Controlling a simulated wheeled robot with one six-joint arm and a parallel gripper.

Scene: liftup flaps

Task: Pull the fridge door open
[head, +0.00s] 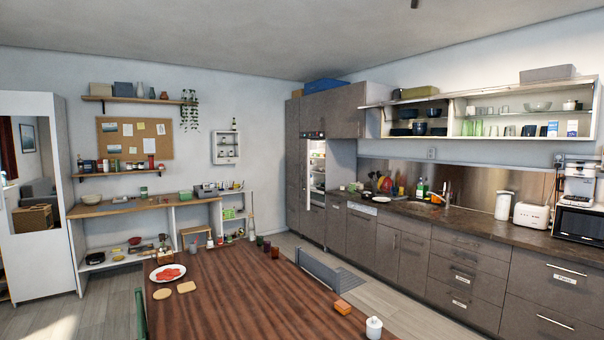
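The fridge (317,165) is built into the tall grey-brown cabinets near the back corner. My gripper is not in view. A small dark shape at the top edge is too cut off to identify.
A wooden table (240,300) fills the foreground, with a plate (167,273) and cups on it. A grey bench (328,270) stands beyond its right edge. Grey floor (375,285) runs between the table and the counter (470,225) along the right wall.

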